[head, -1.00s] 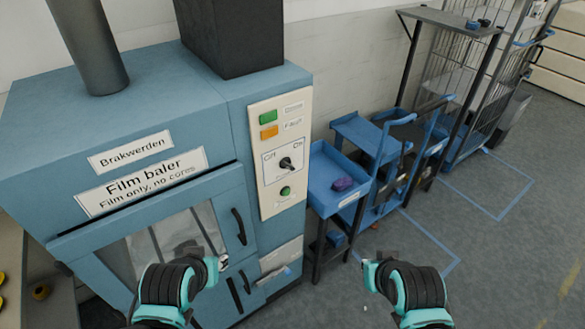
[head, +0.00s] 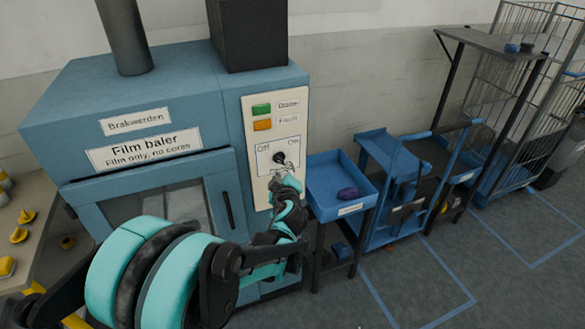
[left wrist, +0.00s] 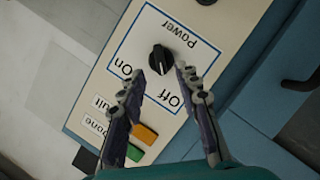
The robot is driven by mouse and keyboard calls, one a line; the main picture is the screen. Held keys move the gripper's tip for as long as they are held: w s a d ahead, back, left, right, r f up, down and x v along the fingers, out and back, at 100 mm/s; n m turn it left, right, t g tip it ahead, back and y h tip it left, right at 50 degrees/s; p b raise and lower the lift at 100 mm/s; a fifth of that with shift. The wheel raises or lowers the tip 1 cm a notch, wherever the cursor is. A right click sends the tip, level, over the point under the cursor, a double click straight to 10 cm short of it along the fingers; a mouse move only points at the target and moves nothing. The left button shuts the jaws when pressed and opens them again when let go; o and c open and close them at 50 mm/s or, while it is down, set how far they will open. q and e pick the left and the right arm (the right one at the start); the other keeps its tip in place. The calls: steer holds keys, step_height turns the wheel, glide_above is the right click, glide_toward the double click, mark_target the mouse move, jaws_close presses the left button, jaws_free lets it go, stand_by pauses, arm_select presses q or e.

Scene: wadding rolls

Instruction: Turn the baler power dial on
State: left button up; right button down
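The power dial is a black knob (head: 279,158) on the cream control panel (head: 258,187) of the blue film baler, between the words Off and On. In the left wrist view the knob (left wrist: 161,60) appears with the panel turned nearly upside down. Its ridge runs roughly up and down the picture; I cannot tell for certain which label it points to. My left gripper (head: 287,168) is at the dial. In the wrist view its two fingers (left wrist: 164,76) are open, one on each side just short of the knob, with gaps visible. My right gripper is not in view.
Above the dial are a green lamp (head: 261,109) and an orange lamp (head: 262,125). Blue carts and a wire cage (head: 515,105) are farther right. Open floor lies in front.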

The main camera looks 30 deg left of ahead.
mark_target(282, 163)
arm_select(q)
steer(key=b+x, duration=0.1)
steer(key=x, duration=0.4)
steer(key=shift+w+a+f, duration=0.1)
steer(key=shift+w+a, duration=0.05)
steer(key=shift+w, duration=0.15)
jaws_close()
